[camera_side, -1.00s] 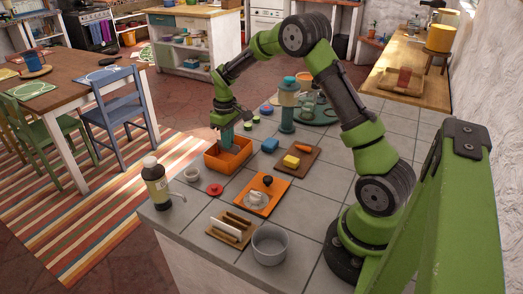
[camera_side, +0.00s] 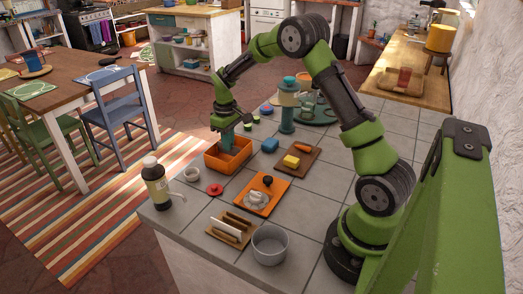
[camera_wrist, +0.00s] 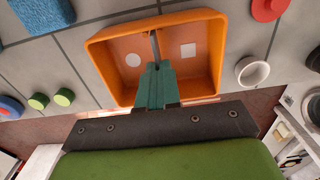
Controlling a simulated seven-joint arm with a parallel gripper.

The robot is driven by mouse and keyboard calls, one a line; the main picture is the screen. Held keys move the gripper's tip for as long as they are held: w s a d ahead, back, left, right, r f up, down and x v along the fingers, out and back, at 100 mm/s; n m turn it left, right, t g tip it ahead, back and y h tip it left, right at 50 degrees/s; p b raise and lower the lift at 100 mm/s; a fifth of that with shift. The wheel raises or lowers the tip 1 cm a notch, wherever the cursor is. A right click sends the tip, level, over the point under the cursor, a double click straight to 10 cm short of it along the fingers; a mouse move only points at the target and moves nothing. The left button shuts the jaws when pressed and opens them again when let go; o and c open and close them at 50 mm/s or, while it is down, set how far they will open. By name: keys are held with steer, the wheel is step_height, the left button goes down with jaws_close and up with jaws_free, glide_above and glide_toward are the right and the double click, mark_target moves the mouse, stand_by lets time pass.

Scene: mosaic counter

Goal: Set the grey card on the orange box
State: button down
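The orange box (camera_side: 243,163) is an open-topped bin on the tiled counter. It also shows in the wrist view (camera_wrist: 103,62), with a white circle and a white square on its floor. My gripper (camera_side: 226,148) points down over the box. In the wrist view its teal fingers (camera_wrist: 155,72) are close together on the grey card (camera_wrist: 154,46), seen edge-on as a thin dark strip between the two white marks. I cannot tell whether the card touches the box. The card is not clear in the side view.
A wooden rack (camera_side: 217,235) with a white card, a grey pot (camera_side: 269,246), an orange tray (camera_side: 249,203), a red disc (camera_side: 215,190), a white cup (camera_side: 192,174) and a bottle (camera_side: 155,185) stand nearer. A blue block (camera_side: 270,145) lies right of the box.

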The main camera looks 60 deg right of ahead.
steer(key=shift+f, duration=0.55)
stand_by(1.2)
steer(key=c, duration=1.3)
jaws_free()
steer(key=shift+o, duration=0.2)
steer(key=shift+r, duration=3.5)
